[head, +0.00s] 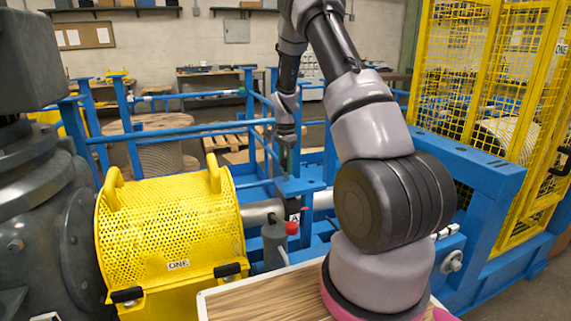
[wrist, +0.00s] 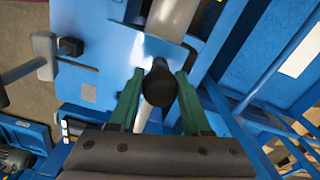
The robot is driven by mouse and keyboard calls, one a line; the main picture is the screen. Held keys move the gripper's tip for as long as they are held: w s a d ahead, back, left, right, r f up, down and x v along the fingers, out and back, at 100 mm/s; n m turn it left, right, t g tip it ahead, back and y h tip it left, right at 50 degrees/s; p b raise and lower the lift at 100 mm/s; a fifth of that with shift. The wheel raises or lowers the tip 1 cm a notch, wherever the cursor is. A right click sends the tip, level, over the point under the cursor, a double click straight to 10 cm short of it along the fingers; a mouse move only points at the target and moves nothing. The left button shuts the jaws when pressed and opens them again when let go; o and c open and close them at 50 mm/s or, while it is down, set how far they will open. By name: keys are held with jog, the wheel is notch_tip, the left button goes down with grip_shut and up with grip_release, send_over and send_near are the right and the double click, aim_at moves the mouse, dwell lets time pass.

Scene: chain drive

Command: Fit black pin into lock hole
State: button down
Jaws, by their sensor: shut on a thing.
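My gripper (wrist: 158,98) shows in the wrist view with a green finger on each side of a black pin (wrist: 160,80). It is shut on this pin, whose rounded dark end faces the camera. A pale rod-like strip shows just below the pin, and I cannot tell whether it belongs to it. The pin is over or in front of a blue plate (wrist: 105,70); the gap between them cannot be judged. In the head view my gripper (head: 285,155) points down above a blue bracket (head: 300,186). The pin is too small to make out there, and I cannot identify the lock hole.
A yellow perforated guard (head: 170,225) stands to the left of the bracket. A grey cylinder with a red knob (head: 292,228) stands in front. Blue rails (head: 190,135) run behind, and a yellow mesh cage (head: 490,90) stands at right. A grey shaft (wrist: 172,18) lies beyond the pin.

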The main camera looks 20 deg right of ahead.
jog(key=shift+f, duration=1.6)
jog(key=shift+c, duration=1.4)
grip_release()
notch_tip(320, 180, up, 11)
jog(key=shift+f, duration=0.1)
notch_tip(320, 180, up, 10)
jog(key=n+t, duration=0.1)
jog(key=n, duration=0.1)
send_over(285, 171)
jog(key=s+a, duration=0.2)
jog(key=s, duration=0.1)
jog(key=s+a+r+n+t+y, duration=0.1)
jog(key=s+a+r+n+t, duration=0.15)
jog(key=s+r, duration=0.6)
jog(key=s+a+r+n+t, duration=0.2)
jog(key=s+r+n, duration=0.1)
jog(key=s, duration=0.7)
jog(key=s+a+r+n+t+y, duration=0.1)
jog(key=s+a+r+n, duration=0.2)
jog(key=s, duration=0.7)
jog(key=shift+s+a+r+t, duration=0.15)
jog(key=shift+r+t, duration=0.2)
jog(key=shift+r, duration=0.5)
